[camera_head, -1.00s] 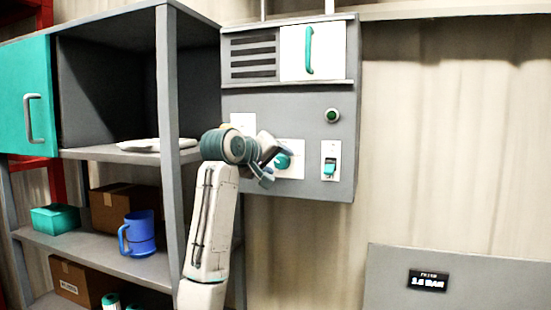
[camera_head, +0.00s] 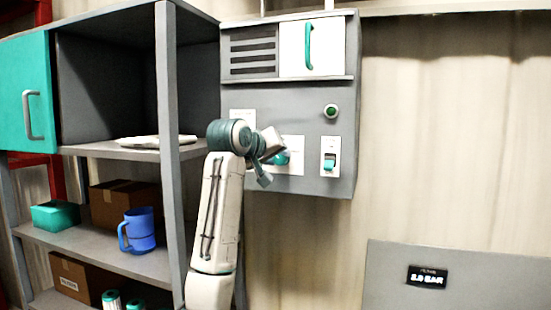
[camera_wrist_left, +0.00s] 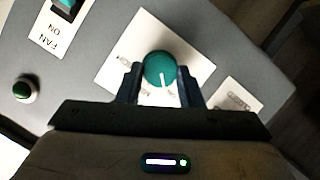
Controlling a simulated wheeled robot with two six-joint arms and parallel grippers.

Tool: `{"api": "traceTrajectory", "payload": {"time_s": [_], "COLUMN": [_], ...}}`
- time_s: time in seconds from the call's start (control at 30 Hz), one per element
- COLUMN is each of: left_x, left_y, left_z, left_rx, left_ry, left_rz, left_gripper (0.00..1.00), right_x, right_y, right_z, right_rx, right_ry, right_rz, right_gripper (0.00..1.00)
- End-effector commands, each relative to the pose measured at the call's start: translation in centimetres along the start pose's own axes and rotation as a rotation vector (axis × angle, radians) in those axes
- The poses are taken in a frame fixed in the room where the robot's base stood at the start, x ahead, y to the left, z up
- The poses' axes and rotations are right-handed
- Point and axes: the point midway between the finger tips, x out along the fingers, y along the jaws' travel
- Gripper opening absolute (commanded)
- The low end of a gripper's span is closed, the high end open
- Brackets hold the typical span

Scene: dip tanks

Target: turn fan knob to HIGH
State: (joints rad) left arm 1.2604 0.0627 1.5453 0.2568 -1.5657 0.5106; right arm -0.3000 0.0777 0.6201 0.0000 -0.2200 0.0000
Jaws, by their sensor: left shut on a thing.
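The fan knob (camera_wrist_left: 160,70) is a round teal knob with a white pointer line, on a white label plate (camera_wrist_left: 118,62) of the grey control panel. In the left wrist view its pointer line points down toward my gripper; the plate's lettering is too blurred to read. My left gripper (camera_wrist_left: 160,84) is shut on the knob, one finger on each side. In the head view the knob (camera_head: 283,158) shows just right of my left gripper (camera_head: 277,160), partly covered by it. My right gripper is not in view.
A teal switch (camera_head: 329,161) and a green button (camera_head: 331,111) sit right of the knob on the panel. A grey shelf post (camera_head: 169,190) stands close left of my arm. A blue mug (camera_head: 140,230) is on the shelf.

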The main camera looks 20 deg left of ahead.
Motion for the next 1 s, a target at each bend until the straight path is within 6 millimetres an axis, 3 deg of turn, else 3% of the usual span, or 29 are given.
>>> {"api": "traceTrajectory", "payload": {"time_s": [0.57, 1.0], "left_x": [0.1, 0.3], "left_y": [0.5, 0.7], "left_z": [0.4, 0.8], "left_rx": [0.509, 0.899], "left_ry": [0.016, 0.03], "left_rz": [-0.193, -0.341], "left_gripper": [0.11, 0.11], "right_x": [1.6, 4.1], "right_y": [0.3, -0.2], "right_z": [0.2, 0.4], "right_rx": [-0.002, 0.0], "right_ry": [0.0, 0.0], "right_rz": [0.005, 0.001], "right_gripper": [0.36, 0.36]}}
